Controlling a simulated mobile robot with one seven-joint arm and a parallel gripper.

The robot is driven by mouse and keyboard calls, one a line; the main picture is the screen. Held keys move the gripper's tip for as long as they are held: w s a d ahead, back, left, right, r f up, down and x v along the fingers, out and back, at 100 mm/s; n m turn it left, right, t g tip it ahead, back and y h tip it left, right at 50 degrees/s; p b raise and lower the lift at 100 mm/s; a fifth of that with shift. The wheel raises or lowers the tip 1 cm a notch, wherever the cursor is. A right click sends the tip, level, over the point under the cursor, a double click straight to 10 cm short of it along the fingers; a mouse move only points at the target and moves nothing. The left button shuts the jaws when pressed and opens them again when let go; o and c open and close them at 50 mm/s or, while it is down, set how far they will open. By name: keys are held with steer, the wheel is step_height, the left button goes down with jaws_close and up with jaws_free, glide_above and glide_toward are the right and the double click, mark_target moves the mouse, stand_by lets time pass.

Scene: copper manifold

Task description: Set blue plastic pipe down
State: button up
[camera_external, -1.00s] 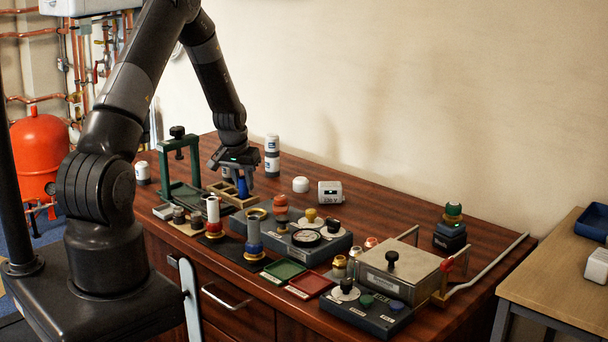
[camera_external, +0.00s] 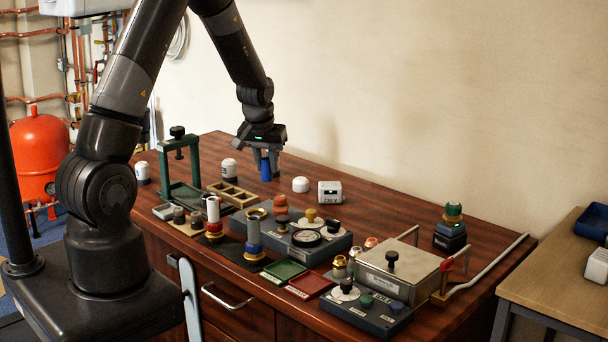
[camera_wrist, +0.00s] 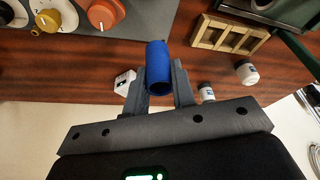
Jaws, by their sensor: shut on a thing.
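The blue plastic pipe (camera_external: 266,170) is a short blue tube, held upright between the fingers of my gripper (camera_external: 266,157). It also shows in the wrist view (camera_wrist: 158,68), with my gripper (camera_wrist: 158,85) shut on it from both sides. In the external view the pipe is over the back of the wooden table (camera_external: 330,205), right of the wooden tray. Whether its lower end touches the table I cannot tell.
An empty wooden compartment tray (camera_external: 232,196) lies left of the pipe. A white-capped cylinder (camera_external: 229,169), a white cap (camera_external: 300,185) and a white box (camera_external: 330,192) stand nearby. A grey gauge panel (camera_external: 325,243) lies in front. Bare wood surrounds the pipe.

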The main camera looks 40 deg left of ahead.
steer(key=s+d+n, duration=0.1)
steer(key=s+n, duration=0.1)
steer(key=s+d+n+g+y, duration=0.1)
steer(key=s+n, duration=0.2)
steer(key=s+d+f+n, duration=0.1)
steer(key=s+d+n, duration=0.1)
steer(key=s, duration=0.1)
steer(key=shift+f+n+g+y, duration=0.1)
steer(key=shift+n+g+y, duration=0.2)
steer(key=shift+n, duration=0.1)
steer(key=s+d+n+g, duration=0.3)
steer(key=s+n, duration=0.6)
steer(key=shift+w+a+f, duration=0.1)
steer(key=shift+a+f, duration=0.05)
steer(key=shift+f, duration=2.2)
steer(key=shift+a+f, duration=0.1)
steer(key=shift+f, duration=2.2)
steer(key=o, duration=1)
steer(key=shift+f, duration=0.1)
steer(key=shift+c, duration=0.2)
